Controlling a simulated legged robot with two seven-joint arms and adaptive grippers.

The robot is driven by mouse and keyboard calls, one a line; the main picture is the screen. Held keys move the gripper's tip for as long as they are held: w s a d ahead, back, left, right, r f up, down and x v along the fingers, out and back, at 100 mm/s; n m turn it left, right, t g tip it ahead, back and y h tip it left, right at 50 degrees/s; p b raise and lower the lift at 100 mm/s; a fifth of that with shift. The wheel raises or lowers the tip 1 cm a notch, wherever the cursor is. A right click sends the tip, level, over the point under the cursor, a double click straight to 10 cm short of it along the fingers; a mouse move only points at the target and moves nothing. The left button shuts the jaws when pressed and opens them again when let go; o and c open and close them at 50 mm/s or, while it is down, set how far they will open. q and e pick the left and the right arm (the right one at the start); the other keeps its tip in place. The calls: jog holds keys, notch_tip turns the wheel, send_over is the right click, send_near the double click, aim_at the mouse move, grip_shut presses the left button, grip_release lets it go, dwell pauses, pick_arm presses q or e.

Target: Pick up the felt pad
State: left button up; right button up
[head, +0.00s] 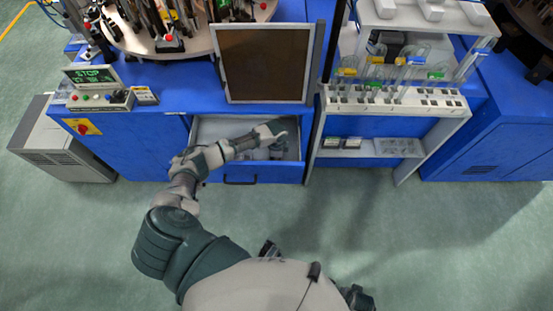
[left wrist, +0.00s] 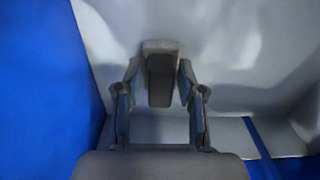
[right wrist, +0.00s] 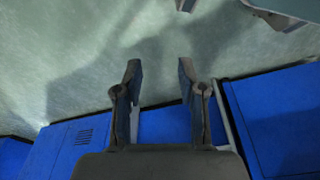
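The felt pad (left wrist: 160,82) looks like a small dark grey block with a lighter grey top end. It lies in the open grey drawer, seen in the left wrist view. My left gripper (left wrist: 159,70) is open, with one finger on each side of the pad and a narrow gap showing on both sides. In the head view my left gripper (head: 278,149) points down into the right part of the drawer, and the pad cannot be made out there. My right gripper (right wrist: 159,70) is open and empty, with the green floor beyond it.
The drawer (head: 210,130) is pulled out of the blue workbench (head: 195,90); its right wall is close to my left gripper. A framed dark panel (head: 264,65) stands above it. A white rack (head: 400,100) with glassware is to the right. The green floor in front is clear.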

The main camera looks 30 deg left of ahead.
pick_arm(q)
jog(key=shift+a+f, duration=0.1)
jog(key=shift+a, duration=0.05)
jog(key=c, duration=0.4)
jog(key=shift+a+f, duration=0.1)
jog(key=shift+a, duration=0.15)
jog(key=shift+c, duration=0.4)
pick_arm(e)
jog(key=shift+a, duration=0.35)
pick_arm(q)
jog(key=shift+r, duration=0.2)
notch_tip(320, 180, up, 10)
jog(key=shift+d+f+p, duration=0.1)
jog(key=shift+d+p, duration=0.05)
jog(key=shift+p, duration=1)
pick_arm(e)
jog(key=s+f, duration=0.2)
jog(key=f, duration=0.1)
jog(key=s+f, duration=0.1)
jog(key=f, duration=0.1)
jog(key=shift+d, duration=0.35)
